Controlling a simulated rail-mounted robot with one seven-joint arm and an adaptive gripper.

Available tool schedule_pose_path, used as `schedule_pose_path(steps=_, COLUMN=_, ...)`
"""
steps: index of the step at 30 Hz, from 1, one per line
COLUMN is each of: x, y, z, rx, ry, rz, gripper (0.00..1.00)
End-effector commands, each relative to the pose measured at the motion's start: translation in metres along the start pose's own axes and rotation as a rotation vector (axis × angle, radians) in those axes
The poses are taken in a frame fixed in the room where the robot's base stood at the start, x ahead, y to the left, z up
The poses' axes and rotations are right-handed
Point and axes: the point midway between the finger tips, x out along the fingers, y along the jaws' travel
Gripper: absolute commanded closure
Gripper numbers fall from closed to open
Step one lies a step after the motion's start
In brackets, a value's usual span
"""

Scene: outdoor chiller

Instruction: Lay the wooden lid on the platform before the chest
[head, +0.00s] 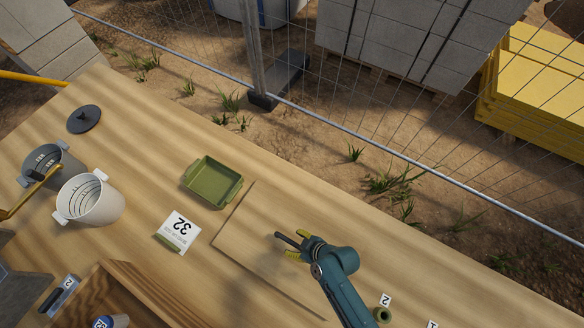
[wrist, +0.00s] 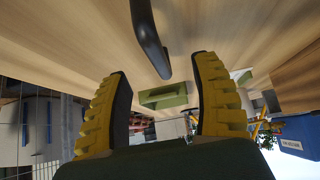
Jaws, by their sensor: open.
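The wooden lid (head: 250,250) is a flat, pale board that appears to lie level on the wooden worktop, to the right of the open wooden chest (head: 112,275). Its grain closely matches the worktop, and my arm covers part of its right side. A dark bar handle (wrist: 152,40) shows in the wrist view, and its end also shows in the head view (head: 287,239). My gripper (head: 300,247) is open over the lid. In the wrist view its yellow fingers (wrist: 165,75) stand apart on either side of the handle's line, with visible gaps. No separate platform edge is clear.
A green tray (head: 213,182) and a card marked 32 (head: 179,231) lie beyond the lid. A white pot (head: 92,199), a grey pot (head: 48,163) and a dark round lid (head: 84,119) stand left.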

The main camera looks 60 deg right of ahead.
Motion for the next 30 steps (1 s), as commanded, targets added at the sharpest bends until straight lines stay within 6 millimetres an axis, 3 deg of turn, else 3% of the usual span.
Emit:
schedule_pose_path(steps=1, x=-0.011, y=0.001, z=-0.003, rx=0.003, ry=0.0, rz=0.001, gripper=0.36)
schedule_pose_path(steps=9, x=-0.04, y=0.001, z=-0.002, rx=0.002, ry=0.0, rz=0.002, gripper=0.36)
schedule_pose_path(steps=26, x=-0.042, y=0.0, z=0.0, rx=0.0, ry=0.001, rz=0.0, gripper=0.36)
schedule_pose_path(steps=30, x=-0.056, y=0.001, z=0.0, rx=0.002, ry=0.001, rz=0.002, gripper=0.36)
